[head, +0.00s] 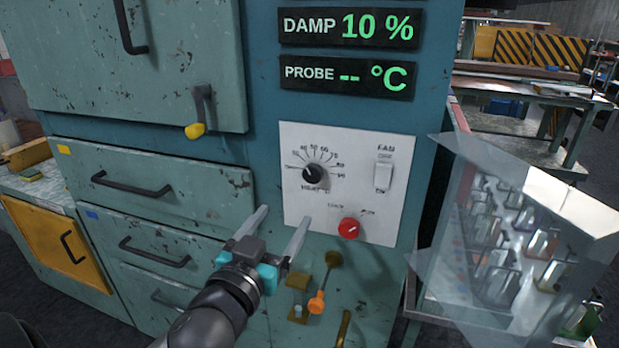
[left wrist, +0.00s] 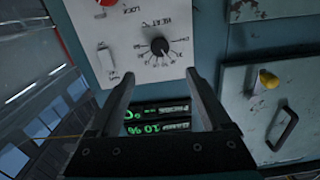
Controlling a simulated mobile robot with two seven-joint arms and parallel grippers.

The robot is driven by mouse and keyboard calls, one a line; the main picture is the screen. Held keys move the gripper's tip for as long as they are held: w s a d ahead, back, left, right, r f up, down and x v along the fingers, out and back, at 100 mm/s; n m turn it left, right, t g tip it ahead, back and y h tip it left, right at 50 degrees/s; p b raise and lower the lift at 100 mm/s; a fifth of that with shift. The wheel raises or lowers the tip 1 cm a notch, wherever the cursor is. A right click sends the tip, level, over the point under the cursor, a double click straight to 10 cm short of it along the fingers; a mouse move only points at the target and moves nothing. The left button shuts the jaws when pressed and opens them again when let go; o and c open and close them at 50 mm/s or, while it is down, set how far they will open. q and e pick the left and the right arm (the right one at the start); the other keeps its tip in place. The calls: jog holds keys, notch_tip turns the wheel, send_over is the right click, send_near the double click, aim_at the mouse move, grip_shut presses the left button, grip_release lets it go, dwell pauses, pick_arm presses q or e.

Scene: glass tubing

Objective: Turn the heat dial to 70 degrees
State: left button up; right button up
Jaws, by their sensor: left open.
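The heat dial (head: 313,173) is a black round knob on a white panel (head: 299,140), with a ring of numbers around it. A light mark on the knob points to the upper left in the head view; the exact number is too small to read. In the left wrist view the heat dial (left wrist: 160,46) appears upside down, beyond the fingertips. My left gripper (head: 283,215) is open and empty, below the dial and apart from it. It also shows in the left wrist view (left wrist: 158,75) with both fingers spread. My right gripper is not in view.
A red lock knob (head: 348,228) and a white fan switch (head: 383,175) share the panel. Displays above read DAMP 10 % (head: 350,27) and PROBE -- °C (head: 346,76). An orange-handled lever (head: 317,301) sits below. A transparent pane (head: 470,230) stands at the right.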

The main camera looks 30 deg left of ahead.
aim_at(311, 177)
pick_arm(q)
jog(key=b+x, duration=0.5)
jog(key=x, duration=1)
jog(key=shift+w, duration=0.1)
grip_shut()
dwell(0.7)
